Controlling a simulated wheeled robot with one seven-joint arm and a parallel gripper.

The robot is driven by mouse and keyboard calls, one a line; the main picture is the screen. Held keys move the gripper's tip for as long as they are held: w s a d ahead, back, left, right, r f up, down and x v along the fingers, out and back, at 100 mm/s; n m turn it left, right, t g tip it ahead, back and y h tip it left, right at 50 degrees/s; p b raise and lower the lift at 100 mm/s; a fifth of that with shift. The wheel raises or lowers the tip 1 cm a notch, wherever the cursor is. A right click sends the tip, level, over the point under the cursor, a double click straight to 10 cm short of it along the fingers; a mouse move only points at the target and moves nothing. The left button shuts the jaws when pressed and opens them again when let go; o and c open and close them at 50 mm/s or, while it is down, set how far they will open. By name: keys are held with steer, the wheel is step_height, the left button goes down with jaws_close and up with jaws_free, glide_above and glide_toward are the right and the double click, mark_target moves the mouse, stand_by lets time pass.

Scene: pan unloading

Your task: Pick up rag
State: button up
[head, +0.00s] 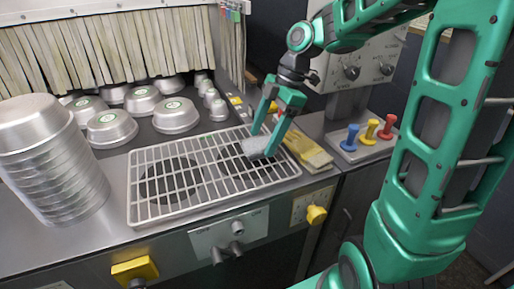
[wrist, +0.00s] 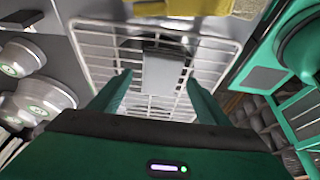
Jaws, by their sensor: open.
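A yellow folded cloth, which looks like the rag (head: 307,151), lies on the counter just right of the wire rack (head: 150,216). Part of it also shows at the top edge of the wrist view (wrist: 185,8). My gripper (head: 263,141) is open above the right part of the rack, left of the rag. A grey flat block (wrist: 163,72) shows between my fingers in the wrist view. It lies on or just above the rack; I cannot tell if a finger touches it. My gripper holds nothing that I can see.
A tall stack of metal pans (head: 50,165) stands at the left. Several upturned bowls (head: 176,115) sit behind the rack. A tray with blue, yellow and red knobbed pieces (head: 371,131) is at the right. Yellow knobs (head: 316,214) stick out in front.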

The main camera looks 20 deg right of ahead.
mark_target(260, 144)
steer(key=shift+x, duration=0.9)
steer(key=c, duration=1.1)
steer(key=shift+c, duration=0.2)
steer(key=shift+r, duration=0.1)
steer(key=shift+r, duration=0.4)
steer(key=r, duration=0.3)
steer(key=shift+s+a+r, duration=0.2)
steer(key=shift+a+r, duration=0.1)
steer(key=shift+r, duration=0.1)
steer(key=s+a+r, duration=0.5)
steer(key=a+r, duration=0.1)
steer(key=a, duration=0.3)
steer(key=shift+s+a, duration=0.2)
steer(key=shift+s, duration=0.05)
